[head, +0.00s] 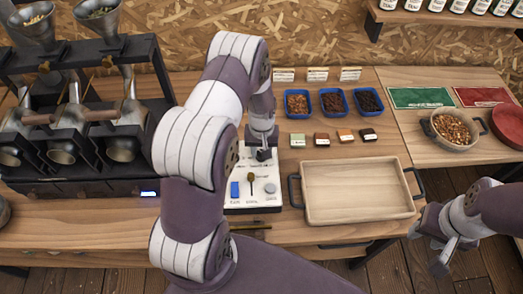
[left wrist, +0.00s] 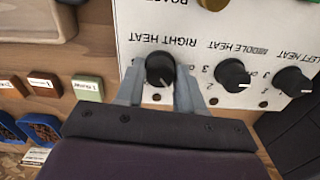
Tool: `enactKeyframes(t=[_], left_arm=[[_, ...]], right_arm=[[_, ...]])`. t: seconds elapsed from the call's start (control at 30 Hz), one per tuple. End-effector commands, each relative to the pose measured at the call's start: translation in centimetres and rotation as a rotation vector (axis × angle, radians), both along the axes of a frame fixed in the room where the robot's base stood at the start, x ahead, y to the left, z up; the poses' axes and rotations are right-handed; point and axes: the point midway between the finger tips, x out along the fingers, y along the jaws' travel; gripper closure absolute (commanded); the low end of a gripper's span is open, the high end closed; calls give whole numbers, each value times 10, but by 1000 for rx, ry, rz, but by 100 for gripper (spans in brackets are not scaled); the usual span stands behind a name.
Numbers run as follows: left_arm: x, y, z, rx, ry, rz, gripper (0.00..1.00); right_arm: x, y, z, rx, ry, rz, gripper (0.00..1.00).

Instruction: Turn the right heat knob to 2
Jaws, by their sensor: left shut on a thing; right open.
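A white control panel (left wrist: 215,45) shows upside down in the left wrist view. Its black right heat knob (left wrist: 158,68) sits between the fingers of my left gripper (left wrist: 160,78), which is shut on it. The number the knob points to cannot be read clearly, as the fingers cover part of its scale. In the head view my left gripper (head: 263,153) reaches down at the panel's far edge, and my arm hides part of the panel (head: 262,199). My right gripper (head: 443,246) is open and empty, off the front right of the table.
Beside the right heat knob are the middle heat knob (left wrist: 232,75) and the left heat knob (left wrist: 292,81). A wooden tray (head: 357,217) stands right of the panel, with sample blocks and blue bean trays (head: 335,101) behind. The roaster (head: 85,180) is at left.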

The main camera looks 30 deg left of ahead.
Motion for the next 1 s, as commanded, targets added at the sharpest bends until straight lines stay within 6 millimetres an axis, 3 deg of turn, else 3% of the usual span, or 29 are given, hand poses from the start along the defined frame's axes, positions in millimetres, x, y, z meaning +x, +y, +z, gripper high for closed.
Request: enactKeyframes(t=[1.0], left_arm=[[0, 0, 0, -1, 2, -941, 93]], right_arm=[[0, 0, -10, 0, 0, 0, 57]])
